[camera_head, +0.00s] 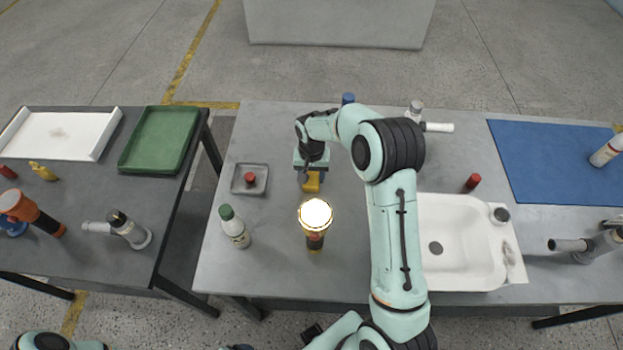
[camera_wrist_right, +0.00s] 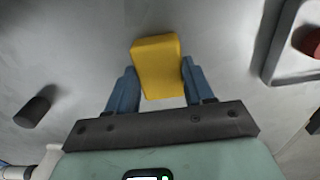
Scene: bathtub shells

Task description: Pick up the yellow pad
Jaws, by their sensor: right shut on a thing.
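The yellow pad (camera_head: 312,182) is a small block near the far middle of the grey table in the head view. In the right wrist view the yellow pad (camera_wrist_right: 157,66) stands between the two blue fingers. My right gripper (camera_head: 311,176) is shut on it, and the fingers (camera_wrist_right: 155,85) touch its two sides. I cannot tell whether the pad is clear of the tabletop. The right arm hides part of the table. My left gripper is out of view; only a bit of arm shows at the lower left edge.
A grey tray (camera_head: 264,186) with a red cap (camera_head: 250,179) is left of the gripper. A bottle (camera_head: 235,230) and a lit flashlight (camera_head: 315,224) stand nearer. A white sink (camera_head: 465,215) and blue mat (camera_head: 550,165) are right. A blue-capped object (camera_head: 348,99) stands behind.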

